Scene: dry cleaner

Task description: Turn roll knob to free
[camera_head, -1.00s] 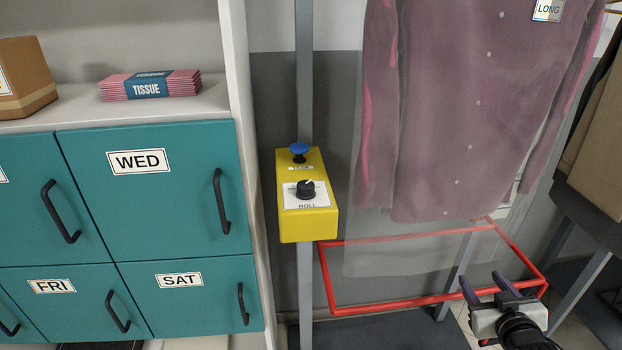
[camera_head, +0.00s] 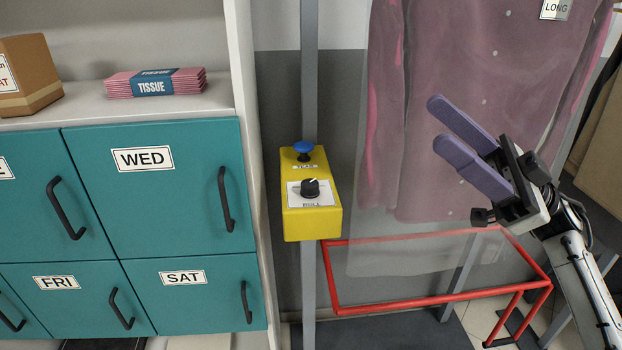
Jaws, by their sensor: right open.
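The black roll knob (camera_head: 310,187) sits on a white plate marked ROLL on the yellow control box (camera_head: 313,224). A pale pointer mark shows on the knob; its exact setting is too small to read. A blue mushroom button (camera_head: 303,148) is above it on the same box. My right gripper (camera_head: 434,122) is open and empty, its two purple fingers pointing up and left. It is to the right of the box, in front of the bagged garment, and clear of the knob. My left gripper is not in view.
The box is mounted on a grey post (camera_head: 308,290). A red tube frame (camera_head: 430,300) juts out below and right of it. A mauve shirt (camera_head: 400,160) in clear film hangs behind my gripper. Teal lockers (camera_head: 170,215) stand at left, with tissue packs (camera_head: 185,82) on the shelf above.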

